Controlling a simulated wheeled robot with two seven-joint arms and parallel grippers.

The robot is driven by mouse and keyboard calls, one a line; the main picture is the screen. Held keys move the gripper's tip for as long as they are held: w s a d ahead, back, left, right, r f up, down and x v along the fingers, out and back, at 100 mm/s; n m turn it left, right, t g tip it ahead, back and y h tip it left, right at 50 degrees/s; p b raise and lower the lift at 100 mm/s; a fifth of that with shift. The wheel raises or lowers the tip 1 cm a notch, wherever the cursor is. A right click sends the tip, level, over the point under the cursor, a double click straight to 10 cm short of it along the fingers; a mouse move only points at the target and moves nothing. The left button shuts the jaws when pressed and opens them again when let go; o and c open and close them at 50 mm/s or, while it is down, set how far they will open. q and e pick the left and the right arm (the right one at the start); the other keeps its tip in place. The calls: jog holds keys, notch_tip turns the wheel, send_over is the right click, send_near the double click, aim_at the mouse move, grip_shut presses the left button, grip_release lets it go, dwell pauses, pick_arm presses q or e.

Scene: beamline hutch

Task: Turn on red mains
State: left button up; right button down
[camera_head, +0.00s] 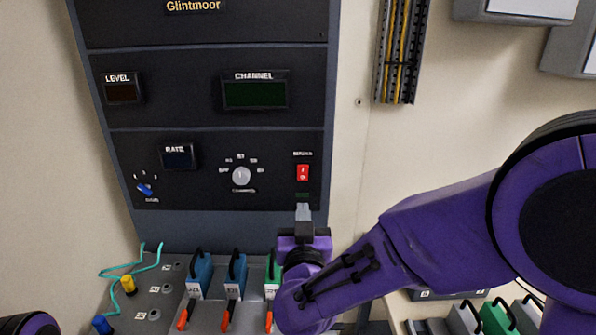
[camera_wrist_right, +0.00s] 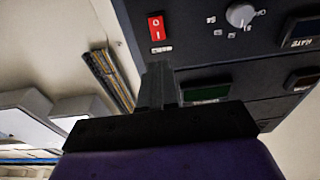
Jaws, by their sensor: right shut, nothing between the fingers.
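The red mains switch (camera_head: 303,173) is a small red rocker at the lower right of the black rack panel (camera_head: 215,140). It also shows in the right wrist view (camera_wrist_right: 156,27), upside down there, with white marks on it. My right gripper (camera_head: 303,211) is shut and empty, pointing up just below the switch at the panel's lower edge. In the right wrist view its fingers (camera_wrist_right: 158,82) are together, with a gap in the picture between their tips and the switch. Whether they touch the panel I cannot tell. My left gripper is not in view.
A round selector knob (camera_head: 241,176) and a blue knob (camera_head: 145,190) sit left of the switch. The displays are dark. Below are several blue and green handled modules (camera_head: 236,275) with orange levers, and a teal cable (camera_head: 128,268). A cable duct (camera_head: 401,55) hangs on the wall at right.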

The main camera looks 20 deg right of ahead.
aim_at(303, 168)
pick_arm(q)
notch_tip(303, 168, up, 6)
jog(key=p, duration=0.6)
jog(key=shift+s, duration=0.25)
pick_arm(e)
jog(key=x, duration=1.3)
jog(key=shift+d+r, duration=0.25)
jog(key=shift+r, duration=0.05)
